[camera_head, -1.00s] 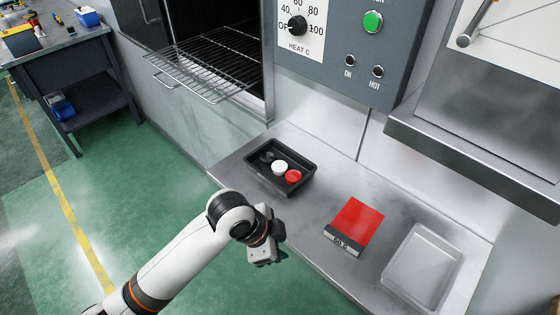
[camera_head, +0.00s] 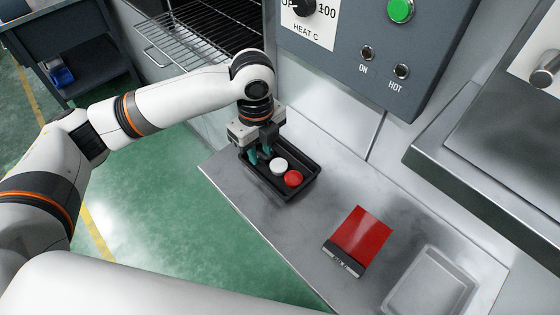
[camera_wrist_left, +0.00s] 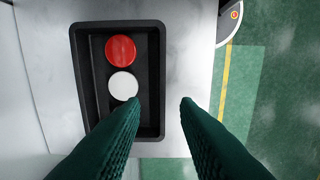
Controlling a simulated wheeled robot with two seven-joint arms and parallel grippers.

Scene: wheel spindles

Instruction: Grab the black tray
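The black tray (camera_head: 299,189) lies on the metal counter. It holds a white round piece (camera_head: 278,166) and a red round piece (camera_head: 293,179). My left gripper (camera_head: 261,156) points down at the tray's left part and hides some of it. In the left wrist view, the gripper (camera_wrist_left: 160,105) is open with dark green fingers. One finger overlaps the inside of the tray (camera_wrist_left: 79,85) and the other is outside its right long wall, so that wall appears between them. Whether the fingers reach down to the wall's height is unclear. My right gripper is out of view.
A red panel with a dark front edge (camera_head: 362,236) and a clear shallow tray (camera_head: 432,284) lie further right on the counter (camera_head: 290,228). The oven's wire rack (camera_head: 205,38) juts out behind my left arm. A control box (camera_head: 384,45) hangs above the counter.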

